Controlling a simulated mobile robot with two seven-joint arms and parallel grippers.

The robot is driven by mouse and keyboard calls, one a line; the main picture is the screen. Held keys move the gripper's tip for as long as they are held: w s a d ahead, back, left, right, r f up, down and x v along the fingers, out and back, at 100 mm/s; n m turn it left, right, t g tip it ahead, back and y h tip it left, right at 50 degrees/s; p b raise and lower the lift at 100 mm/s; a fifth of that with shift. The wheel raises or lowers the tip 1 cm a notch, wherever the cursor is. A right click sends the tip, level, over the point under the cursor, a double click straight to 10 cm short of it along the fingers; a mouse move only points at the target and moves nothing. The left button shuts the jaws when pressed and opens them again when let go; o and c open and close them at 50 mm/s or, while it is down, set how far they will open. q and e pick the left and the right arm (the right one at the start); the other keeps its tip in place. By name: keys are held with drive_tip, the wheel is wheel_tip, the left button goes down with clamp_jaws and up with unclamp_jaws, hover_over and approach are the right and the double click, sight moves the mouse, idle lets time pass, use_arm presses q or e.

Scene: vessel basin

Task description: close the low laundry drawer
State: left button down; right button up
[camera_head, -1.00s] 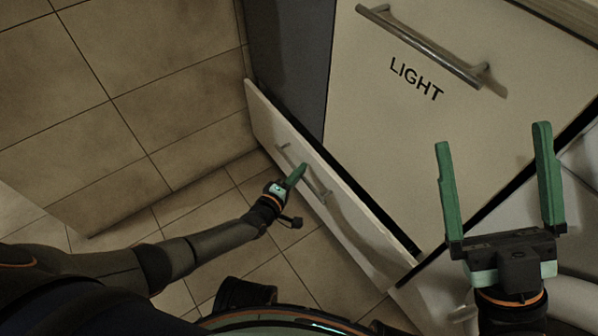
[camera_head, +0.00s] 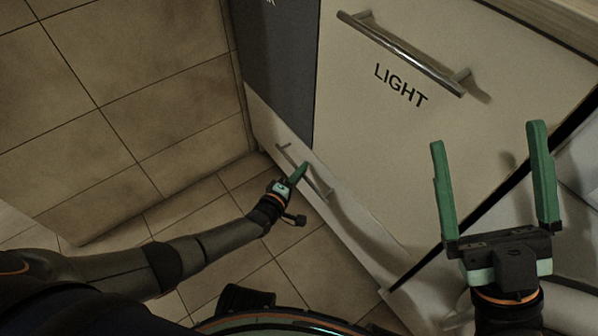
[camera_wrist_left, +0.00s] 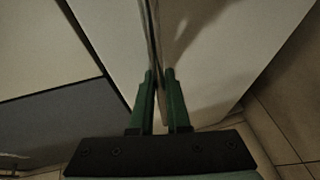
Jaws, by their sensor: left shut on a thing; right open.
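The low drawer (camera_head: 358,238) is the white front near the floor, under the cabinet front marked LIGHT (camera_head: 385,150). No gap shows along its top edge, and it looks flush with the fronts above. Its bar handle (camera_head: 318,186) is metal. My left gripper (camera_head: 299,173) is at the handle and shut on it. In the left wrist view the green fingers (camera_wrist_left: 159,88) stand on both sides of the handle bar (camera_wrist_left: 153,40). My right gripper (camera_head: 488,180) is open and empty, raised in front of the cabinet on the right.
The LIGHT front has its own long handle (camera_head: 405,55). A dark grey panel (camera_head: 277,70) adjoins it on the left. A tiled wall (camera_head: 120,90) stands at the left. The tiled floor (camera_head: 235,220) in front of the drawer is clear apart from my own body.

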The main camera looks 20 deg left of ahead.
use_arm(q)
drive_tip(key=c, duration=0.9)
unclamp_jaws()
drive_tip(key=shift+w+d+r, duration=0.1)
drive_tip(key=shift+w+d, duration=0.05)
drive_tip(key=shift+s+r, duration=0.15)
drive_tip(key=shift+s, duration=0.2)
drive_tip(key=p+v, duration=0.3)
drive_tip(key=v, duration=0.3)
drive_tip(key=p+v, duration=0.3)
drive_tip(key=v, duration=0.3)
drive_tip(key=shift+f, duration=0.2)
use_arm(e)
wheel_tip(320, 180, up, 7)
drive_tip(key=shift+s+d+f, duration=0.15)
drive_tip(key=shift+d+f, duration=0.05)
drive_tip(key=shift+d, duration=0.2)
drive_tip(key=shift+r+t, duration=0.1)
drive_tip(key=shift+t, duration=0.2)
